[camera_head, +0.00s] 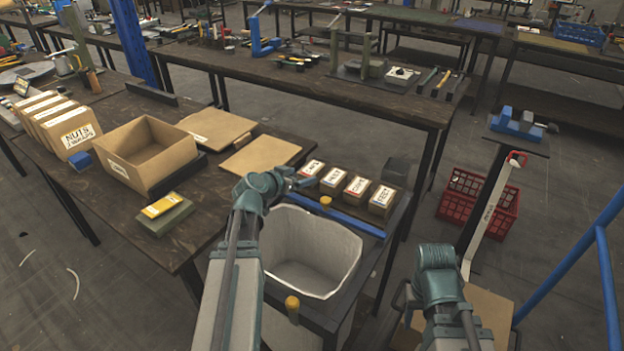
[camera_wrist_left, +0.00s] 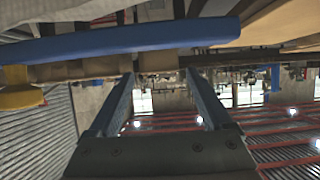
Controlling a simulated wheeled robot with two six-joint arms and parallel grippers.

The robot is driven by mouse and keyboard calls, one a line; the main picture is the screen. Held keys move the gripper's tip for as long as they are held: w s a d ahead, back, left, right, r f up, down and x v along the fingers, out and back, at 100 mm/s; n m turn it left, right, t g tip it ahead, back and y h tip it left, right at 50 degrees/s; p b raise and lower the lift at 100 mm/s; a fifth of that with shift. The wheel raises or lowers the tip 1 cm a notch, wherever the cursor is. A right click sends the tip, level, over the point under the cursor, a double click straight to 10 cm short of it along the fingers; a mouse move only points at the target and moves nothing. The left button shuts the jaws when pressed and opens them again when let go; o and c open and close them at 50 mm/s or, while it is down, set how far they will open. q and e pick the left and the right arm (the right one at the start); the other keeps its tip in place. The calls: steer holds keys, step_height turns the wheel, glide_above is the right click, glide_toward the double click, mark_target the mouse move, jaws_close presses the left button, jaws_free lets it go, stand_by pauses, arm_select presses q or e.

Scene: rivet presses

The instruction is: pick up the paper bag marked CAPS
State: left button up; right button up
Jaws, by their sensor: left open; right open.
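A row of small brown paper bags with white labels stands behind the blue rail (camera_head: 343,220) on the bench. They are a leftmost bag (camera_head: 311,170), a second bag (camera_head: 333,179), a third bag (camera_head: 356,188) and a rightmost bag (camera_head: 381,199). The lettering is too small to read surely, so I cannot tell which is marked CAPS. My left gripper (camera_head: 304,184) is open, just in front of the leftmost bag. In the left wrist view, its spread fingers (camera_wrist_left: 164,105) have nothing clearly between them. My right arm is at the lower right; its fingers do not show.
A grey lined bin (camera_head: 310,255) is in front of the rail, with yellow knobs (camera_head: 292,303) nearby. An open cardboard box (camera_head: 150,155), flat cardboard sheets (camera_head: 262,155) and a NUTS box (camera_head: 72,133) are on the left bench. A red crate (camera_head: 478,200) is at the right.

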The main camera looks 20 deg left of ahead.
mark_target(308, 172)
arm_select(q)
steer(key=shift+x, duration=1)
steer(key=x, duration=0.1)
steer(key=b+x, duration=0.1)
steer(key=x, duration=0.1)
steer(key=b+x, duration=0.1)
steer(key=x, duration=0.1)
steer(key=shift+w+r, duration=0.2)
steer(key=shift+w, duration=0.1)
steer(key=shift+r, duration=0.1)
steer(key=c, duration=1.3)
step_height(308, 172, up, 10)
steer(key=p, duration=1)
